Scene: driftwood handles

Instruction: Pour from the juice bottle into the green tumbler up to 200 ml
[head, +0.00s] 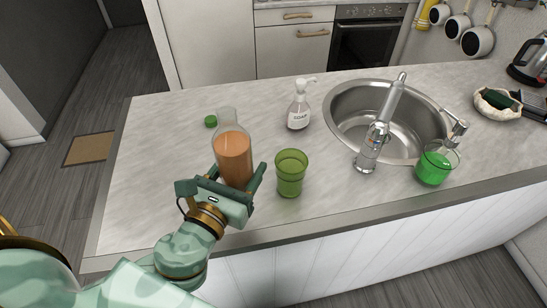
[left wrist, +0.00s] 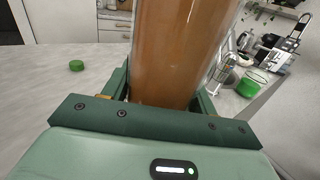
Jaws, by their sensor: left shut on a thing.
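The juice bottle (head: 233,155) is clear with orange-brown juice, and it stands on the counter at the left, looking upright. My left gripper (head: 236,180) is shut around its lower part; the bottle also fills the middle of the left wrist view (left wrist: 178,50). The bottle's mouth shows no cap. The green tumbler (head: 291,173) stands upright on the counter just right of the bottle, apart from it. It looks empty, though its bottom is hard to see. My right gripper is in neither view.
A green cap (head: 210,121) lies behind the bottle to the left. A soap dispenser (head: 299,106) stands behind the tumbler. The sink (head: 342,104) with its faucet (head: 374,135) and a green soap bottle (head: 435,166) are to the right. The counter's left part is clear.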

